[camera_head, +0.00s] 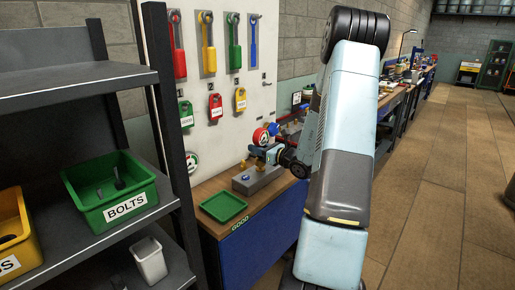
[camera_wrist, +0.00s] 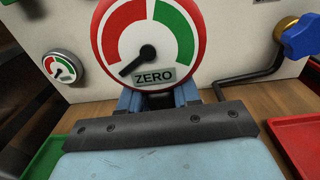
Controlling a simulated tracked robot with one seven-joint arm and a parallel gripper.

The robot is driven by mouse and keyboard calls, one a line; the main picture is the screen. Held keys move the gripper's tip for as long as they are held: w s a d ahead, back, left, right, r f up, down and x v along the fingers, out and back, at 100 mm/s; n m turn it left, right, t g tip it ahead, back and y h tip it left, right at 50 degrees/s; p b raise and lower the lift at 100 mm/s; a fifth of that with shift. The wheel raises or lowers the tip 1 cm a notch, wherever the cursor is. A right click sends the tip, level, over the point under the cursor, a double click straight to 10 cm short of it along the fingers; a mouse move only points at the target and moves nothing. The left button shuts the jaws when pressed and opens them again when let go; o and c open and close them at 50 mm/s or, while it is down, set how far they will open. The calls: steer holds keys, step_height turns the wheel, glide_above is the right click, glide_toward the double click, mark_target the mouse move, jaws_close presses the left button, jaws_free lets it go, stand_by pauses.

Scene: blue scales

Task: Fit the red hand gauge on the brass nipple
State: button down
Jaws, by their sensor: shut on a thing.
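The red hand gauge (camera_wrist: 150,45) has a round face with red and green bands and the word ZERO. It fills the upper middle of the wrist view, upright in front of the pale panel. My gripper (camera_wrist: 158,100) is shut on its lower part. In the head view the red gauge (camera_head: 261,137) is small, just above my gripper (camera_head: 268,152) over the bench. A brass fitting (camera_wrist: 286,27) with a blue knob shows at upper right in the wrist view, on a dark bent pipe. I cannot tell whether this is the nipple; anything behind the gauge is hidden.
A grey block (camera_head: 257,179) with small brass pieces stands on the bench below my gripper. A green tray (camera_head: 223,206) lies in front. A red tray (camera_wrist: 298,145) is at right in the wrist view. A second gauge (camera_wrist: 63,67) is on the panel. Shelves stand at left.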

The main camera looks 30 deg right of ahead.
steer(key=shift+f, duration=0.9)
stand_by(0.3)
steer(key=c, duration=0.7)
jaws_free()
